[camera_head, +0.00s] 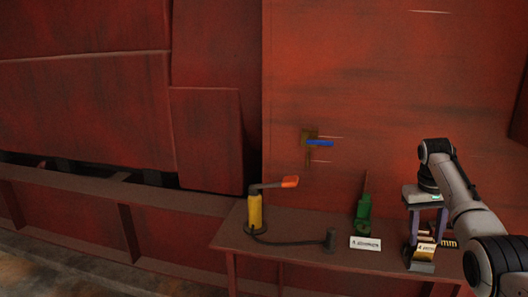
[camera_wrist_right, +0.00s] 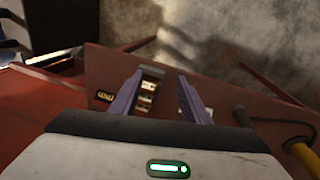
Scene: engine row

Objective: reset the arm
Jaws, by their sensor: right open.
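My right arm comes in from the right in the head view. My right gripper (camera_head: 426,238) points down over the right end of the red table (camera_head: 290,236), its two purple fingers apart. A small dark holder with brass-coloured parts (camera_head: 421,264) stands at the fingertips, and part of it is hidden. In the right wrist view the open fingers (camera_wrist_right: 162,78) show the holder (camera_wrist_right: 150,92) close beside the left finger. I cannot tell whether they touch. No object is gripped. My left gripper is out of view.
A yellow cylinder (camera_head: 255,212) with an orange-tipped lever and a dark hose stands on the table's left. A green tool (camera_head: 363,213) stands behind a white label card (camera_head: 366,243). A blue handle (camera_head: 320,143) sticks out from the red wall (camera_head: 390,80).

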